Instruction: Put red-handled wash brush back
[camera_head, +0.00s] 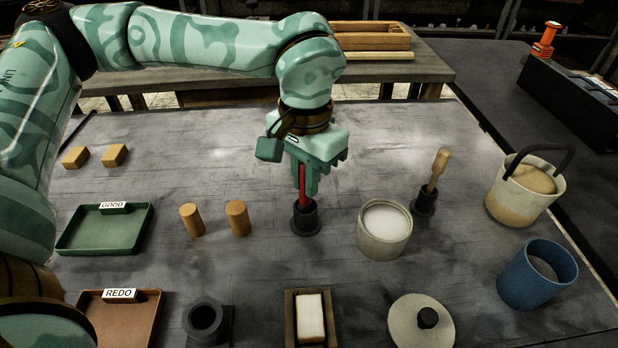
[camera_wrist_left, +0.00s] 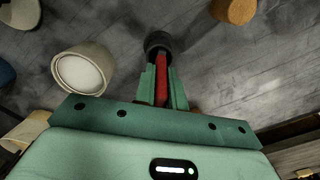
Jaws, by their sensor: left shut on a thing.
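The red-handled wash brush (camera_head: 303,188) stands upright with its lower end at a black round holder (camera_head: 305,217) on the grey table. My left gripper (camera_head: 303,190) is above the holder, its fingers pointing down and shut on the red handle. In the left wrist view, the red handle (camera_wrist_left: 161,85) lies between the two green fingers, with the dark holder (camera_wrist_left: 158,42) just beyond their tips. The brush's lower end is hidden in or behind the holder; I cannot tell how deep it sits. My right gripper is not in view.
A white-filled pot (camera_head: 384,229) stands right of the holder, with a wooden-handled tool (camera_head: 437,170) in another black holder beyond. Two wooden cylinders (camera_head: 237,218) stand to the left. A blue cup (camera_head: 537,275), a bucket (camera_head: 524,190) and a green GOOD tray (camera_head: 105,230) are farther out.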

